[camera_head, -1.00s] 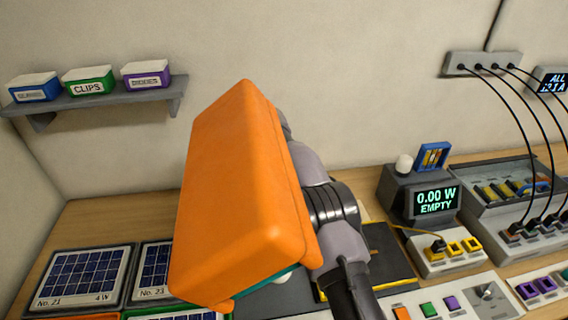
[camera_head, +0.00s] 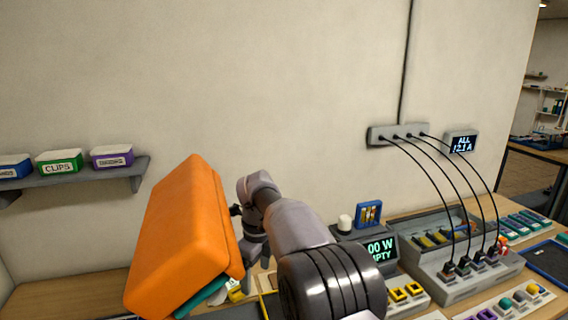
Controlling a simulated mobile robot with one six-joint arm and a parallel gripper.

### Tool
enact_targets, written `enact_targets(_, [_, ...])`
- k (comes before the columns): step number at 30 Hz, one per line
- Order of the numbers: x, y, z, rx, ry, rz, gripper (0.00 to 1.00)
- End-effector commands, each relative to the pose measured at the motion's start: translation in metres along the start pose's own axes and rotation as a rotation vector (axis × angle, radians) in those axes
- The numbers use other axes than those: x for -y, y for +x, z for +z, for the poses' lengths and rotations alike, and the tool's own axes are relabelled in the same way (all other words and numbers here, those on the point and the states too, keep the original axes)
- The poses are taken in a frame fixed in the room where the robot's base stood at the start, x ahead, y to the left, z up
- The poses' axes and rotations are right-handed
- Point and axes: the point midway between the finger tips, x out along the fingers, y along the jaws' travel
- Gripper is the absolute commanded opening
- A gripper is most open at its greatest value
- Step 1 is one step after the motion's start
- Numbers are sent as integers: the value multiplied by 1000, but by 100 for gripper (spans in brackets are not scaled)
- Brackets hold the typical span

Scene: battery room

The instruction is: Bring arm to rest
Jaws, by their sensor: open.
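My arm comes in from the bottom of the head view and bends over at its wrist above the bench. My gripper (camera_head: 254,248) hangs below the wrist, small and partly hidden behind a large orange block. It is open, and I see nothing held between its jaws.
A wall shelf (camera_head: 95,180) with small labelled boxes is at left. Cables run to a wall strip (camera_head: 397,134). The wall above the arm is clear.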

Motion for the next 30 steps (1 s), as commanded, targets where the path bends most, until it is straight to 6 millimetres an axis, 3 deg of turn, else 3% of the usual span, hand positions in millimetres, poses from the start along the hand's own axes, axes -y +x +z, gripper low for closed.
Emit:
enact_targets(5, [-11,-66,-47,58,-268,-48,76])
enact_targets(8, [-32,-106,-90,91,-483,-102,76])
enact_targets(11, [-73,-141,-150,110,-767,-192,76])
enact_targets(12, [-96,-149,-177,109,-895,-237,76])
enact_targets(16, [-169,-141,-250,57,-1270,-381,76])
enact_targets(18, [-199,-126,-275,16,-1420,-439,76])
enact_targets(21, [-225,-107,-296,-35,-1560,-491,76])
enact_targets(24, [-235,-98,-304,-61,-1622,-510,76])
enact_targets(30, [-235,-97,-304,-62,-1626,-510,76])
